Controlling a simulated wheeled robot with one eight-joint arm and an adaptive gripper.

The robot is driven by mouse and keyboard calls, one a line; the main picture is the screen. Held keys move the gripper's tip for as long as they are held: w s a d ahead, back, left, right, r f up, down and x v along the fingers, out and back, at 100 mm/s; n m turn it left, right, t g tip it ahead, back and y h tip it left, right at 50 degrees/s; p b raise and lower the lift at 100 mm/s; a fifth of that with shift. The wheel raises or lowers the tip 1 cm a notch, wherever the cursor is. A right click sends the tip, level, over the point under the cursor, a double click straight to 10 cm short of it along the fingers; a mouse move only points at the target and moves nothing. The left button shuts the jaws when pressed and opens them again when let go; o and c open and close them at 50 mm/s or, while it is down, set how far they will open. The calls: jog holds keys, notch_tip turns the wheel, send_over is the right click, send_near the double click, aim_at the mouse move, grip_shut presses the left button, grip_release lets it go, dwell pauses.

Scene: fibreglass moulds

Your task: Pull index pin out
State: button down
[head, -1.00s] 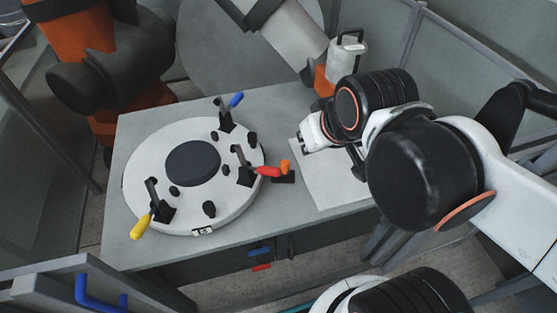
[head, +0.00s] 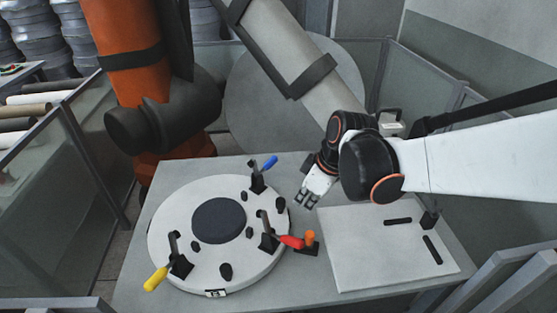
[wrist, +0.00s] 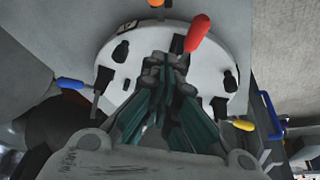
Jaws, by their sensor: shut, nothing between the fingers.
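The index pin, with an orange knob (head: 310,237), stands upright in a black block at the right edge of the round white turntable (head: 165,245). The knob also shows at the top edge of the wrist view (wrist: 156,3), partly cut off. My gripper (head: 306,200) is shut and empty, above the table behind the pin and apart from it. In the wrist view its fingertips (wrist: 166,66) are together, in front of the turntable's surface.
The red-handled clamp (head: 290,241) points right, its tip close to the orange knob. The blue-handled (head: 269,163) and yellow-handled (head: 156,279) clamps stand on the turntable. A white board (head: 365,262) with black bars lies at right. A large orange-and-grey arm (head: 160,110) stands behind.

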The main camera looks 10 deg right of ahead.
aim_at(309, 240)
jog(key=w+a+f+n+g, duration=0.1)
jog(key=w+f+n, duration=0.2)
jog(key=f, duration=0.2)
jog(key=shift+f+n+y, duration=0.15)
jog(key=shift+n+y, duration=0.15)
jog(key=shift+y, duration=0.1)
jog(key=b+x, duration=0.3)
jog(key=x, duration=0.6)
jog(key=shift+a+f, duration=0.15)
jog(key=shift+f, duration=0.15)
jog(key=shift+f+b, duration=0.35)
jog(key=shift+s+d+r+b, duration=0.1)
jog(key=shift+s+d, duration=0.1)
jog(key=shift+d, duration=0.4)
jog(key=shift+s+d+b, duration=0.1)
jog(key=shift+s+d, duration=0.15)
jog(key=shift+d, duration=0.35)
jog(key=shift+s+d+r+b, duration=0.1)
jog(key=shift+s+d, duration=0.1)
jog(key=shift+d, duration=0.4)
jog(key=shift+d, duration=0.15)
